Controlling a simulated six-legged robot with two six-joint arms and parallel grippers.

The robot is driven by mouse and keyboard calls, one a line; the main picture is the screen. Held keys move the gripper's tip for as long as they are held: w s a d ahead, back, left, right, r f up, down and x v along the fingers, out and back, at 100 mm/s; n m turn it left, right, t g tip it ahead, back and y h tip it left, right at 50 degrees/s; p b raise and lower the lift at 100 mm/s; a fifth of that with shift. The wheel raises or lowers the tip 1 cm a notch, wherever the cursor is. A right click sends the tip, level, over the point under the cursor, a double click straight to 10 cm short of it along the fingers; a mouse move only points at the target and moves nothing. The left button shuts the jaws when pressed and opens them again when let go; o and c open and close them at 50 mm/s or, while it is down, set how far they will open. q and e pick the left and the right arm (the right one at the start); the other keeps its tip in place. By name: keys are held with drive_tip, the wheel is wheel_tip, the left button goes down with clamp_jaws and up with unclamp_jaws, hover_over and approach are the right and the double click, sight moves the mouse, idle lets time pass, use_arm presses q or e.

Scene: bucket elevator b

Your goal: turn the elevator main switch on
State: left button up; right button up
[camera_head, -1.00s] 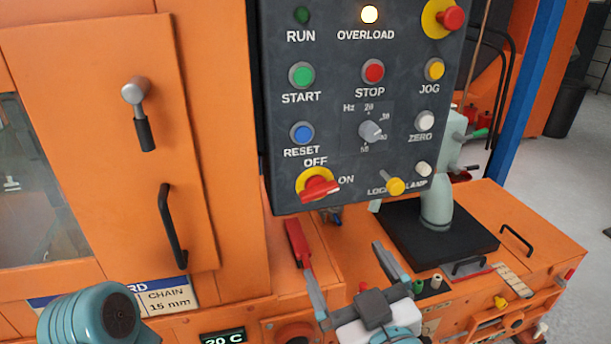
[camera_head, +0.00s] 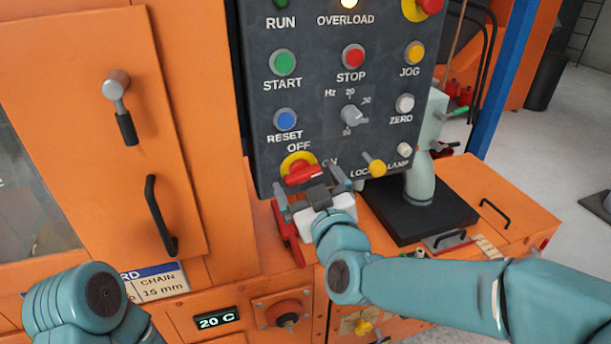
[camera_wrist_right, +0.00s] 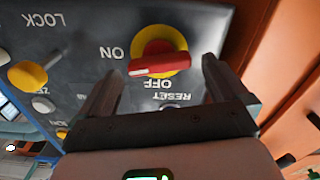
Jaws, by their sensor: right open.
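The main switch (camera_head: 300,172) is a red bar handle on a yellow disc, low on the dark control panel. It also shows in the right wrist view (camera_wrist_right: 160,60), upside down. The handle lies roughly level across the disc, with its pale-tipped end towards the ON label. My right gripper (camera_head: 307,184) is open in front of the switch, partly covering its lower side. In the right wrist view the fingers (camera_wrist_right: 160,72) stand apart to either side of the handle; I cannot tell contact. My left arm's teal link shows at lower left, but its gripper is out of view.
The panel (camera_head: 255,90) holds several buttons, a Hz dial (camera_head: 352,115) and a lit OVERLOAD lamp (camera_head: 349,3). A yellow LOCK knob (camera_head: 375,167) sits just right of the gripper. A red lever (camera_head: 286,238) rises below the panel. An orange door with handles (camera_head: 160,215) stands left.

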drive_tip(key=shift+x, duration=0.8)
drive_tip(key=c, duration=1)
drive_tip(key=m+b, duration=0.1)
drive_tip(key=b, duration=0.1)
drive_tip(key=shift+d+f+m+b, duration=0.1)
drive_tip(key=shift+f+m+b, duration=0.2)
drive_tip(key=shift+m, duration=0.1)
drive_tip(key=shift+r+m+b, duration=0.25)
drive_tip(key=shift+m+b, duration=0.05)
drive_tip(key=shift+m, duration=0.3)
drive_tip(key=o, duration=1)
